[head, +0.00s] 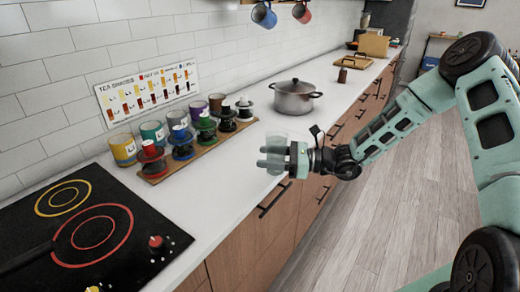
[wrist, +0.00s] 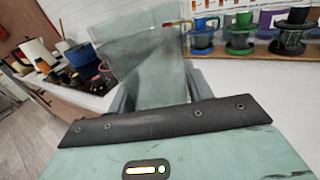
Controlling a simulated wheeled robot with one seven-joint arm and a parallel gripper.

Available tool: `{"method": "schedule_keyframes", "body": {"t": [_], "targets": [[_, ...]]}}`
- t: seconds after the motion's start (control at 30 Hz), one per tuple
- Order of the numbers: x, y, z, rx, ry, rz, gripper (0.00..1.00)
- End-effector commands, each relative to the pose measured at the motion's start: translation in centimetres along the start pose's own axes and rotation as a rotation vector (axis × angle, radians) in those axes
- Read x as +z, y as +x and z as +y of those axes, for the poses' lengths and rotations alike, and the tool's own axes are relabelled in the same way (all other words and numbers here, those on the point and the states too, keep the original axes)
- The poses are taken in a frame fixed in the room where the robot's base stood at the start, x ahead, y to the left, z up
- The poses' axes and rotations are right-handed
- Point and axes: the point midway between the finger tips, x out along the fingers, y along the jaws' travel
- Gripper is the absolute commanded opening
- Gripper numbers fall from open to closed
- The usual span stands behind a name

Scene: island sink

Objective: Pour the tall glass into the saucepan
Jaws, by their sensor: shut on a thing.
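My gripper (head: 272,159) is shut on the tall glass, a clear see-through vessel, and holds it over the counter's front edge. The glass (wrist: 145,62) rises between the fingers in the wrist view; in the head view it is faint against the white counter. I cannot tell what is in it. A steel pot with two side handles and what looks like a knobbed lid (head: 295,98) stands farther back on the counter, beyond my gripper. A white, dark-rimmed vessel (wrist: 36,52) stands at the left in the wrist view; I cannot tell whether it is the saucepan.
A wooden board (head: 200,149) with several coloured cups and stands lies along the wall, left of my gripper. A black cooktop (head: 75,232) is at the near left. Mugs hang above (head: 264,16). The white counter (head: 262,128) is bare between board and pot.

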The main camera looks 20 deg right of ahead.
Motion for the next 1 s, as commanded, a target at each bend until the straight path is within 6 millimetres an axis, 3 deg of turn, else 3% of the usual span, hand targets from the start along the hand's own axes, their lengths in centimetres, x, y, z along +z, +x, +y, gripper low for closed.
{"method": "schedule_keyframes", "body": {"t": [0.6, 1.0], "targets": [[-8.0, -7.4, 0.7, -0.519, 0.014, -0.002, 0.23], [-12.6, -11.1, 2.2, -0.808, 0.009, -0.002, 0.23]]}}
